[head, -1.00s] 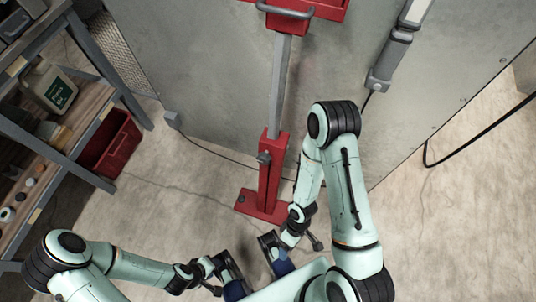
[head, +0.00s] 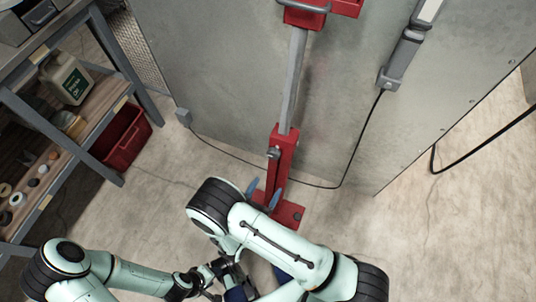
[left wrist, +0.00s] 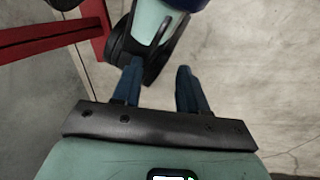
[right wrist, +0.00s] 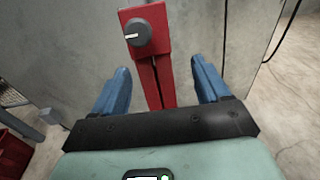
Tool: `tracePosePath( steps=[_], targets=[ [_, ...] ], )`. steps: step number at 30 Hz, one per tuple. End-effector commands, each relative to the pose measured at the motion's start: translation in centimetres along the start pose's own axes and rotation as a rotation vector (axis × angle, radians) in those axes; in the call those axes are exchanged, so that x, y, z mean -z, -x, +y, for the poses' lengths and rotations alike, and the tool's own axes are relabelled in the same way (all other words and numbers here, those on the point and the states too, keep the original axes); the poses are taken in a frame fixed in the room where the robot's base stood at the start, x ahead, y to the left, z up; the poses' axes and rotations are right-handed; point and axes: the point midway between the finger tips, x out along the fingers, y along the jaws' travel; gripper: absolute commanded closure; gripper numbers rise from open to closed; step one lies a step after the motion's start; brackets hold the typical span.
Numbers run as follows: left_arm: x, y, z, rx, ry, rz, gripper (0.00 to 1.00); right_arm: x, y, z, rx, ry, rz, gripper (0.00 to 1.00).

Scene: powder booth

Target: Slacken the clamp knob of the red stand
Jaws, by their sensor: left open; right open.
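The red stand (head: 281,162) stands upright in front of the grey panel, with a grey post rising from its red sleeve. Its clamp knob (head: 273,153) is on the sleeve's upper part. In the right wrist view the knob (right wrist: 138,32) is dark grey and round with a pale pointer mark. My right gripper (head: 264,193) is open and empty, its blue fingers below the knob and apart from it. In the right wrist view the red sleeve shows between the fingers. My left gripper (left wrist: 158,75) is open and empty, low near my right arm; the head view partly hides it.
A shelf unit (head: 100,120) with a jug (head: 66,80) and small items stands at left, with a red bin (head: 122,138) beside it. A cable (head: 340,178) runs along the panel's foot. The floor at right is clear.

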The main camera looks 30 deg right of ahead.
Motion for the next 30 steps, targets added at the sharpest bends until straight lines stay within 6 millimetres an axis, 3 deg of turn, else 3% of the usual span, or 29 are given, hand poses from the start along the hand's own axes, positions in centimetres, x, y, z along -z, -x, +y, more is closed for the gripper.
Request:
tracePosePath(
  steps=[3, 7, 21, 30],
  targets=[
    [0.0, 0.0, 0.0, 0.0, 0.0, 0.0, 0.57, -1.1, 0.8, 1.8, -0.081, -0.017, -0.072, 0.25],
    [0.1, -0.1, 0.0, 0.0, 0.0, 0.002, 0.57, -1.5, -0.2, 2.2, -0.093, -0.022, -0.087, 0.25],
    [1.1, -0.7, -0.3, 0.001, 0.002, 0.03, 0.57, -2.2, -9.5, 2.9, -0.088, -0.021, -0.084, 0.25],
    [1.5, -0.9, -0.4, 0.002, 0.003, 0.041, 0.57, -2.4, -12.1, 3.2, -0.091, -0.02, -0.082, 0.25]
  ],
)
